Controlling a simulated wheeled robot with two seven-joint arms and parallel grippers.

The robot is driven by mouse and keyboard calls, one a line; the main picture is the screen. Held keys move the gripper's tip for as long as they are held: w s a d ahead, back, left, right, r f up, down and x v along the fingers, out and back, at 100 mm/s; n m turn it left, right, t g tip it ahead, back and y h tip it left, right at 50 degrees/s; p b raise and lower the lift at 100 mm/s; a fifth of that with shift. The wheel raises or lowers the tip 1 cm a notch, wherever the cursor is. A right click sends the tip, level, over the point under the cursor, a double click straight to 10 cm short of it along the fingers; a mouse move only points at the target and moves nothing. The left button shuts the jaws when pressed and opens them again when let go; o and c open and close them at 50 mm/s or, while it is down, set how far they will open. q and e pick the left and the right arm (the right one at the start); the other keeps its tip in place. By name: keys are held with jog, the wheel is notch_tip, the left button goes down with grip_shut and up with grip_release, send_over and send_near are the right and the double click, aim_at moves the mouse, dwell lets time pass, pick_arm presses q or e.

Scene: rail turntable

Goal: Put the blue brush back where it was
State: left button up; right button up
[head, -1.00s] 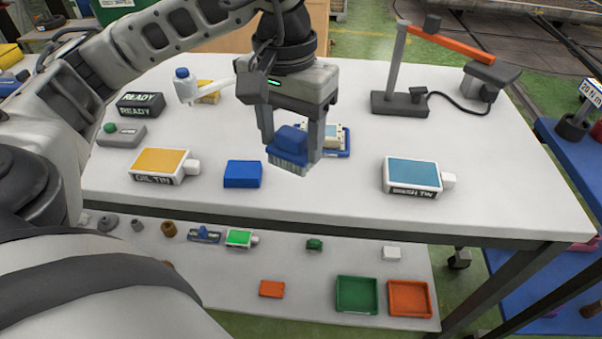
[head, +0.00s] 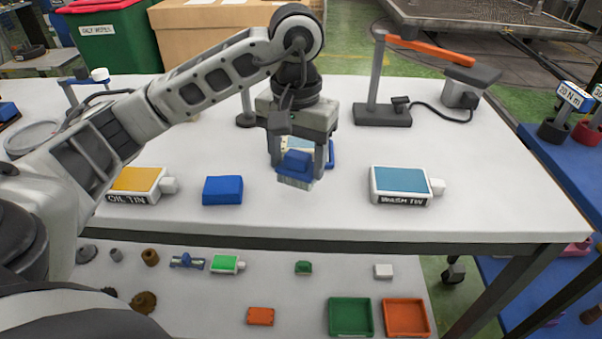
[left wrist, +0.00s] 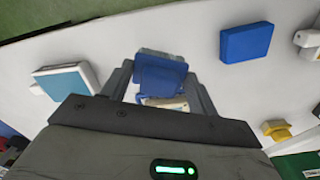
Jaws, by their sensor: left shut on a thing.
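The blue brush (head: 295,163), with a blue top and pale bristles, hangs bristles down in my left gripper (head: 298,168). The fingers are shut on its two sides, over the white table between the blue block and the tin with the blue label. In the left wrist view the brush (left wrist: 160,75) sits between the fingers. I cannot tell how high the bristles are above the table. A blue-edged thing with a cream top (head: 328,151) lies just behind the brush, partly hidden by it and the gripper. My right gripper is not in view.
A blue block (head: 222,190) and an oil tin (head: 137,181) stand left of the brush, a blue-labelled tin (head: 401,184) right. An orange-armed stand (head: 383,108) is at the back right. A lower shelf (head: 205,290) holds small parts and trays. The front-middle tabletop is clear.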

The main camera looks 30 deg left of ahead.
aim_at(301, 172)
pick_arm(q)
jog(key=shift+w+d+f, duration=0.1)
jog(key=shift+w+f, duration=0.15)
jog(key=shift+f, duration=0.05)
jog(key=f, duration=0.3)
jog(key=shift+w+f+p, duration=0.15)
jog(key=shift+w+p, duration=0.05)
jog(key=shift+p, duration=0.15)
jog(key=shift+f, duration=0.15)
jog(key=shift+f+b, duration=0.25)
jog(key=shift+b, duration=0.1)
jog(key=o, duration=0.9)
jog(key=shift+r, duration=0.1)
jog(key=shift+o, duration=0.2)
jog(key=shift+r+p, duration=0.35)
jog(key=shift+p, duration=0.1)
notch_tip(301, 172, up, 5)
jog(key=shift+f+b, duration=0.1)
jog(key=shift+b, duration=0.2)
notch_tip(301, 172, up, 6)
jog(key=shift+p, duration=0.75)
jog(key=shift+r, duration=0.45)
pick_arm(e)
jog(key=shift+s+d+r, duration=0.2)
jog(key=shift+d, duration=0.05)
